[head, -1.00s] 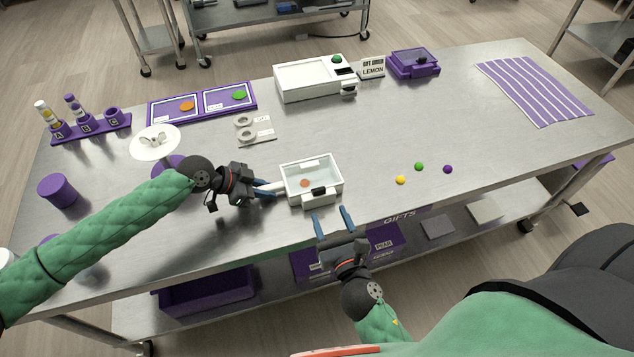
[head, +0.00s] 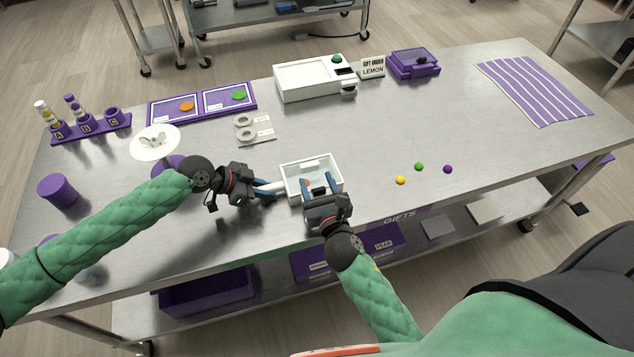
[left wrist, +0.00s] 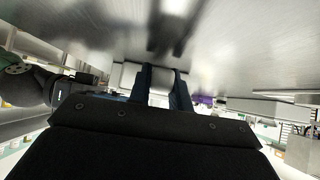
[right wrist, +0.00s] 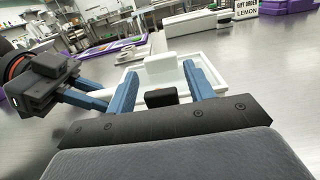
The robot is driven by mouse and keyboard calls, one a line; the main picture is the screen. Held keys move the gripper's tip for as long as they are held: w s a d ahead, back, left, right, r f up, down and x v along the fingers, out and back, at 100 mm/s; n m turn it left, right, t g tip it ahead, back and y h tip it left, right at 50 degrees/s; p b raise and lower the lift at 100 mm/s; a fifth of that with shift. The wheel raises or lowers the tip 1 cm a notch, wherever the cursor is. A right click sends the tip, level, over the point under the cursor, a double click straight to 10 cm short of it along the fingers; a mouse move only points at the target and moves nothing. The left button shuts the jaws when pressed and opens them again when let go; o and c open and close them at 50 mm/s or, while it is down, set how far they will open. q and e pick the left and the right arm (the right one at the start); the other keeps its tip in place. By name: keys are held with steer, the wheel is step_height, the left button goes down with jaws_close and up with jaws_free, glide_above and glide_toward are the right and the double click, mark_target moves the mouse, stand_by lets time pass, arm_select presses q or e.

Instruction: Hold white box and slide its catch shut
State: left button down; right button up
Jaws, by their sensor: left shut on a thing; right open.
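The white box (head: 298,163) sits open-topped near the front edge of the steel table. Its black catch (head: 319,191) is on the near side and also shows in the right wrist view (right wrist: 161,97). My left gripper (head: 277,187) is shut on the white handle at the box's left side; the left wrist view shows white (left wrist: 160,82) between its fingers. My right gripper (head: 320,184) is open over the near wall. In the right wrist view its blue fingers (right wrist: 163,88) stand on either side of the catch, with gaps. The right gripper hides much of the box's near wall.
Yellow (head: 400,180), green (head: 419,166) and purple (head: 447,169) balls lie to the right. A white machine (head: 300,82) and a LEMON sign (head: 372,69) stand behind. A white dish (head: 155,141) on a purple stand is behind my left arm. The table's right middle is clear.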

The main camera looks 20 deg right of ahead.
steer(key=shift+w, duration=0.25)
jaws_close()
steer(key=shift+w, duration=1)
arm_select(q)
steer(key=shift+s, duration=0.1)
arm_select(e)
jaws_free()
